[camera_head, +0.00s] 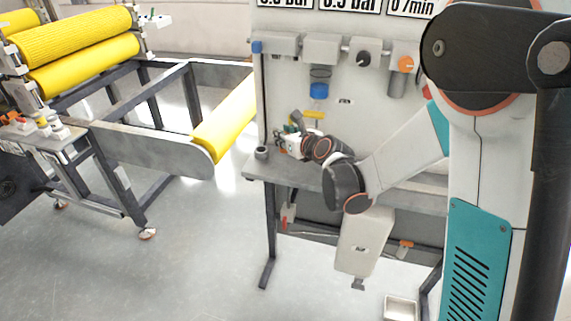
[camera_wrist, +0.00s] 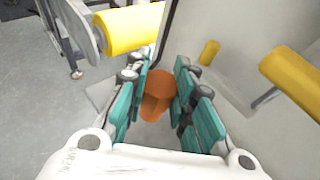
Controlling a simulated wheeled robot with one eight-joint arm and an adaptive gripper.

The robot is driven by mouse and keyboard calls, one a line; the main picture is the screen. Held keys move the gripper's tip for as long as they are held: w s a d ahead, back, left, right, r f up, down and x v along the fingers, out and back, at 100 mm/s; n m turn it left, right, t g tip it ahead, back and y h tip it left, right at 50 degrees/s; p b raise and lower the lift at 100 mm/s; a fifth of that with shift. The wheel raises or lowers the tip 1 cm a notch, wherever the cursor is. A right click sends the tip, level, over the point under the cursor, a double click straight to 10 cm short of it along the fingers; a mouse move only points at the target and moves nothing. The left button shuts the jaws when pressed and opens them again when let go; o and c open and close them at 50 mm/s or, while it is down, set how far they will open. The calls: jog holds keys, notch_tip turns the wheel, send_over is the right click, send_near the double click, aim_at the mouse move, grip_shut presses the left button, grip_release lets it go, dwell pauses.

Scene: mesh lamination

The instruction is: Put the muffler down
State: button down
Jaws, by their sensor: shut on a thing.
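The muffler (camera_wrist: 158,98) is an orange-brown cylinder between the teal fingers of my gripper (camera_wrist: 163,90) in the wrist view. My gripper is shut on it, and the fingers hide part of its sides. In the head view my gripper (camera_head: 292,134) is small, in front of the pale panel and above the grey shelf of the bench. The muffler cannot be made out clearly there. Whether it touches the shelf cannot be told.
A dark grey cup-like part (camera_head: 261,153) stands at the left end of the shelf (camera_head: 308,176). A yellow lever (camera_head: 314,114) sticks out of the panel (camera_head: 345,125) close to my gripper. A yellow roller (camera_head: 226,125) is at left. A metal tray (camera_head: 400,307) lies below.

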notch_tip(320, 180, down, 8)
jog(key=b, duration=0.3)
jog(key=shift+f, duration=0.2)
jog(key=shift+r, duration=0.1)
jog(key=c, duration=1.4)
grip_release()
jog(key=shift+o, duration=0.2)
